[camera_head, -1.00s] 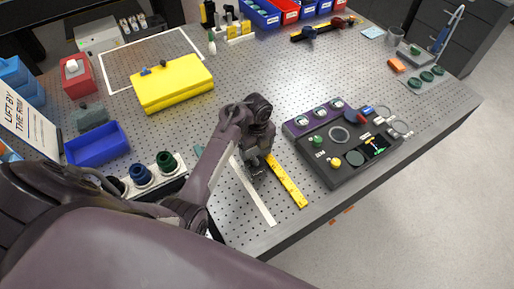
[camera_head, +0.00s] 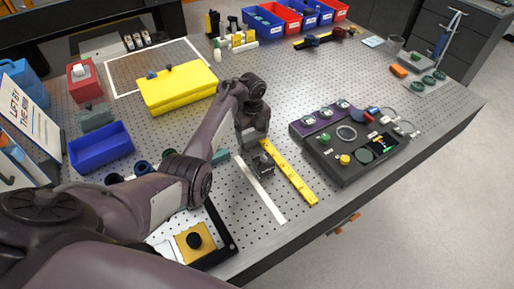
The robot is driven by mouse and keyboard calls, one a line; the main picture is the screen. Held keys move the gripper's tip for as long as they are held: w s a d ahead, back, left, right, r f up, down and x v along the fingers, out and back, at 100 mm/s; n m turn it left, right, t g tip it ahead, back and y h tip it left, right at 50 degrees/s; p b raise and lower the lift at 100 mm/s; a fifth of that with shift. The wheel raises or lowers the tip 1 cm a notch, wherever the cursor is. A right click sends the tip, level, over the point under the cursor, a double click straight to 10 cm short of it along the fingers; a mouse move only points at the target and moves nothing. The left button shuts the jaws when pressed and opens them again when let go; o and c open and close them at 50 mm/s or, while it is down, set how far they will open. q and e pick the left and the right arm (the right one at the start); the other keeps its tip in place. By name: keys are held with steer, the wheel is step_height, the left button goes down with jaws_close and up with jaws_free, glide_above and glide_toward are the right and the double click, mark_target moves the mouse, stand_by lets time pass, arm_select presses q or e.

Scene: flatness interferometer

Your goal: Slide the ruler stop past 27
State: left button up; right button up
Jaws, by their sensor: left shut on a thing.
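The yellow ruler (camera_head: 290,173) lies slantwise on the perforated table, its numbers too small to read. The ruler stop (camera_head: 264,168) is a small dark block against the ruler's left side, between it and a thin pale strip (camera_head: 262,192). My left gripper (camera_head: 253,142) comes in from the left and points down at the stop's far side. It is shut on the stop, though the exact contact between its fingers is hard to see. My right gripper is out of view.
Right of the ruler stands a dark control panel (camera_head: 340,172) with knobs and rings. A yellow case (camera_head: 176,88) and a blue bin (camera_head: 100,148) are to the left. A black-framed tray (camera_head: 226,238) lies near the front edge.

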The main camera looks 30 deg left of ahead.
mark_target(252, 133)
arm_select(q)
steer(key=shift+w+a, duration=0.2)
steer(key=shift+a, duration=0.15)
steer(key=o, duration=1)
steer(key=shift+o, duration=1.4)
steer(key=shift+r, duration=0.1)
step_height(252, 133, up, 7)
steer(key=shift+f, duration=0.1)
steer(key=shift+r, duration=0.45)
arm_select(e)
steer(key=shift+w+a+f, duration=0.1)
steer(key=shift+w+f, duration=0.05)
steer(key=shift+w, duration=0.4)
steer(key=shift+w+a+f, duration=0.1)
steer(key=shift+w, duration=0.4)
